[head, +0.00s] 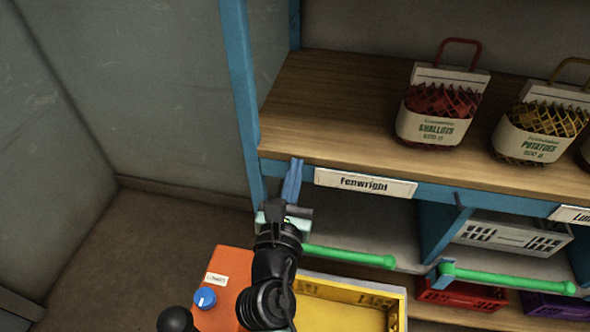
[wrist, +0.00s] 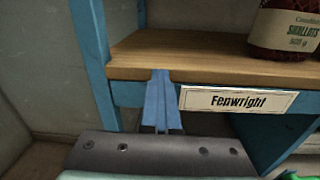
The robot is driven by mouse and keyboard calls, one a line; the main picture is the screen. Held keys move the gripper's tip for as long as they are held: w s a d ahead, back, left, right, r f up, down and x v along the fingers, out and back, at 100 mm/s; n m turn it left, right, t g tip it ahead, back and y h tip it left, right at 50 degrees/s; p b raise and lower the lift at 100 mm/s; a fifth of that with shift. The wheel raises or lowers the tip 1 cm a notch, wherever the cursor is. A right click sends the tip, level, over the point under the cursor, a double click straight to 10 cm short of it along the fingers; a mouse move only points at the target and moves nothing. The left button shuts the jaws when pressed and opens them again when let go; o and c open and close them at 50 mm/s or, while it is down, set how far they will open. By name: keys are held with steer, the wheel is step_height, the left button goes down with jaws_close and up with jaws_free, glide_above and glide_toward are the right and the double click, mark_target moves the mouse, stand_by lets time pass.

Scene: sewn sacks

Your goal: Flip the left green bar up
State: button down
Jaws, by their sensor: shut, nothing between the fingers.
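The left green bar (head: 348,256) lies roughly level across the front of the lower bay, under the Fenwright label (head: 365,184). Its right end is a free round knob; its left end is hidden behind my arm. A bit of green at the lower right of the wrist view (wrist: 302,176) seems to be part of it. My gripper (head: 292,180) is shut and empty, its blue fingers pointing up in front of the shelf edge, above and left of the bar. The fingers also show in the wrist view (wrist: 161,100), just left of the label.
A second green bar (head: 510,278) spans the bay to the right. A blue post (head: 240,90) stands left of my gripper. Sacks of shallots (head: 433,125) and potatoes (head: 532,140) stand on the wooden shelf (head: 330,110). A yellow crate (head: 397,312) and an orange box (head: 228,270) are below.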

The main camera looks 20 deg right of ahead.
stand_by(0.3)
steer(key=shift+c, duration=1.7)
jaws_free()
steer(key=b+v, duration=0.1)
steer(key=v, duration=1.2)
steer(key=shift+c, duration=0.3)
